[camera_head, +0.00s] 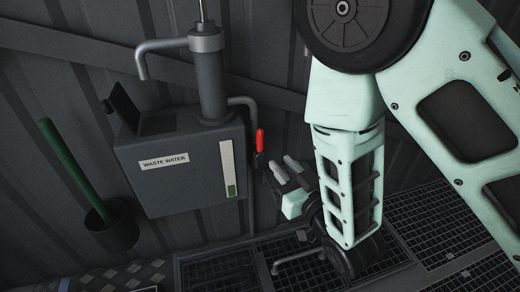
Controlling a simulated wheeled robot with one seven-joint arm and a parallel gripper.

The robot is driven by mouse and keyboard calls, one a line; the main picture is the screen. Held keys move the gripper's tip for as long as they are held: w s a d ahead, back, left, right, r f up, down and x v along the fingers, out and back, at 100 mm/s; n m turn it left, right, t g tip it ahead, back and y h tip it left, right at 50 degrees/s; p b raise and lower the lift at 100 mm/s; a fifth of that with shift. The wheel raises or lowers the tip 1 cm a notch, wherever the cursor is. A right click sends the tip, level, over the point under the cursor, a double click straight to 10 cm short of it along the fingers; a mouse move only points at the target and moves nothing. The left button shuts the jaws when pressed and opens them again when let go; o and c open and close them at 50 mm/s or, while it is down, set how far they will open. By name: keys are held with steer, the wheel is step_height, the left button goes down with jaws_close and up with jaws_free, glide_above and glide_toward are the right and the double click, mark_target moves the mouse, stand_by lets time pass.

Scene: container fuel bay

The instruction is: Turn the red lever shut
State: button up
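The red lever (260,141) stands upright on a dark valve on the thin pipe (248,185) at the right side of the grey waste water tank (160,180). My gripper (280,164) is just right of the lever and a little below it, its fingers pointing up and left. The two grey fingers look apart, with nothing seen between them. The fingertips appear clear of the lever, though the depth between them is hard to judge. The valve body under the lever is small and dark.
A pump cylinder (209,85) with a spout (143,60) rises from the tank, whose small lid (124,105) stands open. A green-handled brush (72,165) stands in a dark bucket (112,228) at left. A corrugated wall is behind; dark floor grating (440,230) lies at right.

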mark_target(262, 142)
steer(key=x, duration=1.1)
steer(key=shift+w+a, duration=0.15)
steer(key=shift+w, duration=0.05)
jaws_close()
